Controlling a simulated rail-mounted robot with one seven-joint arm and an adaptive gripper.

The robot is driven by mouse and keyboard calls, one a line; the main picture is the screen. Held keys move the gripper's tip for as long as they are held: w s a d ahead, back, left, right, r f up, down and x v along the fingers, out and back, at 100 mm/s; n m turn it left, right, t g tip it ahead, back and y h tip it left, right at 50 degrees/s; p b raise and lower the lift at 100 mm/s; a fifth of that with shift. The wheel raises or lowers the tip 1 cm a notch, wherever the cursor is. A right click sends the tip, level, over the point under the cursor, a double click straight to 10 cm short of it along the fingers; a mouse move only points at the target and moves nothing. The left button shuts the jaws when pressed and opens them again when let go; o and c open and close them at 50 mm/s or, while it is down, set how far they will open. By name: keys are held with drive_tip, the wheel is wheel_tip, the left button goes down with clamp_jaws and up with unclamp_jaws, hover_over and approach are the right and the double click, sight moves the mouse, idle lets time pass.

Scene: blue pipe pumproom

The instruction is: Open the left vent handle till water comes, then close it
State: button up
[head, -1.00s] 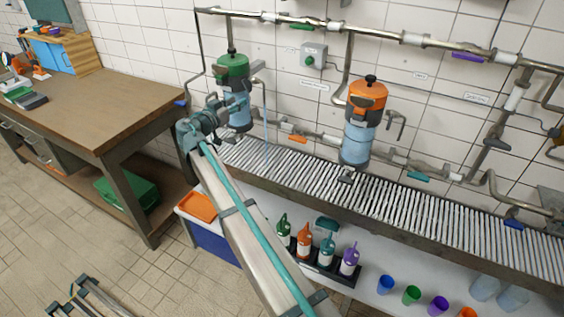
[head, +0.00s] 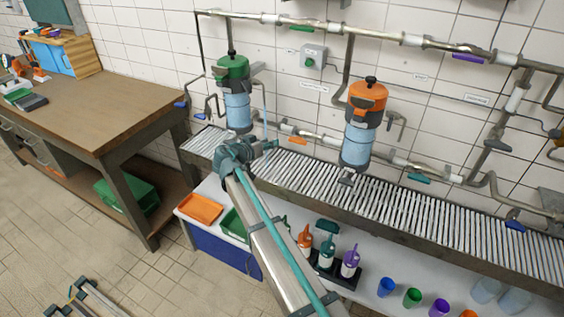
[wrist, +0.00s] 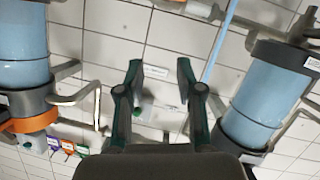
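The left canister has a green top (head: 232,68) and a light blue body (head: 238,112). It is upside down at the right of the wrist view (wrist: 270,95). A bent grey spout (head: 257,68) sticks out at its right. A thin pale blue stream (head: 265,105) hangs below this spout and looks like water; it also shows in the wrist view (wrist: 221,40). I cannot make out the vent handle itself. My gripper (head: 262,147) is in front of and below the canister, apart from it. In the wrist view its fingers (wrist: 158,78) are spread and empty.
The orange-topped canister (head: 366,100) stands to the right. A slatted drain grate (head: 320,180) runs below both. Bottles (head: 327,248) and cups (head: 412,295) stand on the white shelf below. Pipes line the tiled wall. A brown workbench (head: 100,105) is at the left.

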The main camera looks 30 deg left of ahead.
drive_tip(key=d+f+g, duration=0.1)
drive_tip(key=d+f, duration=0.4)
drive_tip(key=f, duration=0.1)
drive_tip(key=shift+w+d+f+n+h, duration=0.2)
drive_tip(key=shift+w+n+h, duration=0.1)
drive_tip(key=shift+w+n, duration=0.1)
